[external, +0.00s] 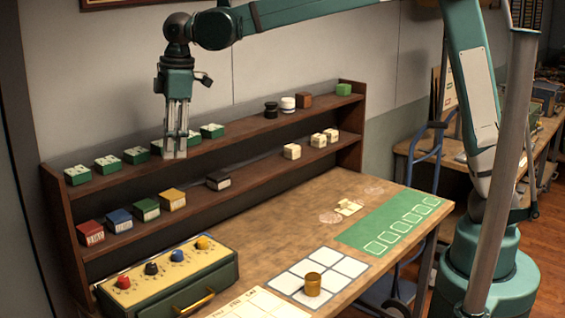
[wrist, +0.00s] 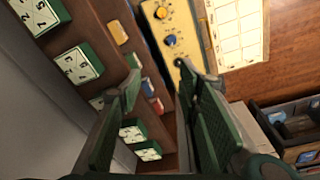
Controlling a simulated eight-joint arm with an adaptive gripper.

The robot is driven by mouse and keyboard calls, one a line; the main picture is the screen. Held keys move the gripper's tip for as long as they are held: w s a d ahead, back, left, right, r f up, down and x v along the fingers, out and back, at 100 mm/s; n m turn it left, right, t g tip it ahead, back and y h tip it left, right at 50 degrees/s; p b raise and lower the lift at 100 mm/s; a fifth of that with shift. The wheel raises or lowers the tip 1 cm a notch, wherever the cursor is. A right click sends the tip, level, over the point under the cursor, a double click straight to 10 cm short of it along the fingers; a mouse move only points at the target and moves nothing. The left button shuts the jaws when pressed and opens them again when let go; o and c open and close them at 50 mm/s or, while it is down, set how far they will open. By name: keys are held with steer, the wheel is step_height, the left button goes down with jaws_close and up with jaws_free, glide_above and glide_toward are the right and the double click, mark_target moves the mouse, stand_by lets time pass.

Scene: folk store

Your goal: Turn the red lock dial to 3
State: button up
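The red dial (external: 124,282) is the leftmost of several knobs on the cream top of a green box (external: 215,278) at the table's left end. The number it points to is too small to read. My gripper (external: 175,155) is high above the table, in front of the upper shelf, well apart from the dial. It points down, is empty, and its fingers are apart in the wrist view (wrist: 158,90). That view shows the yellow knob (wrist: 163,12) and blue knob (wrist: 170,40) of the box; I cannot make out the red dial there.
Black (external: 151,268), blue and yellow knobs sit beside the red dial. The box has a brass drawer handle (external: 196,302). A two-tier shelf (external: 240,178) with several small boxes stands behind. A brass cylinder (external: 312,285) stands on a white grid; the table's middle is mostly clear.

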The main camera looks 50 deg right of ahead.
steer(key=a+f+n+g+p, duration=0.15)
steer(key=a+f, duration=0.25)
steer(key=a, duration=0.7)
steer(key=n+h, duration=0.1)
steer(key=n, duration=0.2)
glide_above(122, 278)
step_height(122, 278, down, 5)
step_height(122, 278, down, 14)
steer(key=shift+w+r+p, duration=0.1)
steer(key=shift+w+p, duration=0.05)
steer(key=shift+p, duration=0.2)
steer(key=shift+f, duration=0.2)
steer(key=shift+s+f, duration=0.2)
steer(key=shift+f, duration=3.65)
steer(key=c, duration=0.9)
